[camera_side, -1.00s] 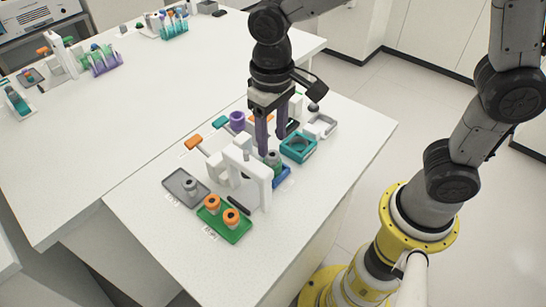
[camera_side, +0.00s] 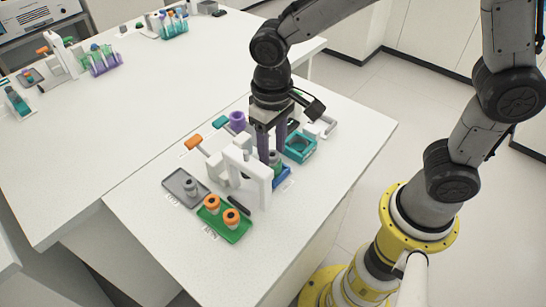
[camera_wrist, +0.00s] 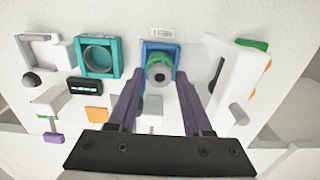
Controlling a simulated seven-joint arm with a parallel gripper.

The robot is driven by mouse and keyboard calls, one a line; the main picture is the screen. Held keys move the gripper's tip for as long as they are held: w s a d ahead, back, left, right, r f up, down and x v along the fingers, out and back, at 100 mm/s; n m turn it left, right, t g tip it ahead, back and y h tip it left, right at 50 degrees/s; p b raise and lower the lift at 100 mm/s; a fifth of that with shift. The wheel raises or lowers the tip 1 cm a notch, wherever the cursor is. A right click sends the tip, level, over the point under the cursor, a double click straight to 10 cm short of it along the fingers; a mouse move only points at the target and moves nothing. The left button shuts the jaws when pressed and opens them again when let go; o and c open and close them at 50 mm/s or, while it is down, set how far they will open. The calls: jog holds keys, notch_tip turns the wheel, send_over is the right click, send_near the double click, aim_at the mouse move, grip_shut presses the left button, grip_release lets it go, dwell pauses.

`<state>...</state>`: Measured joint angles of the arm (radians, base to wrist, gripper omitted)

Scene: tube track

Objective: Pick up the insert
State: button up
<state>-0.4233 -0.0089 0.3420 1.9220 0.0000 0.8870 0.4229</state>
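A grey-and-green cylinder with a dark centre hole, which looks like the insert (camera_wrist: 159,69), stands in a small blue holder (camera_wrist: 148,48) in the wrist view. In the side view the insert (camera_side: 275,158) is partly hidden by a finger, and the blue holder (camera_side: 284,178) shows below it. My gripper (camera_side: 272,153) points down just above and around the insert's top. In the wrist view my gripper (camera_wrist: 158,78) has its purple fingers apart, one on each side of the insert. There are visible gaps, and nothing is held.
A white arch-shaped stand (camera_side: 246,172) rises close beside the insert. A teal square holder (camera_side: 299,147) is on the other side. A green tray (camera_side: 236,236) with two orange-topped cylinders and a grey tray (camera_side: 178,181) with one grey piece lie in front. The table's right side is clear.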

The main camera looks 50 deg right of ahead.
aim_at(272, 154)
grip_shut()
jog(key=shift+r, duration=2.8)
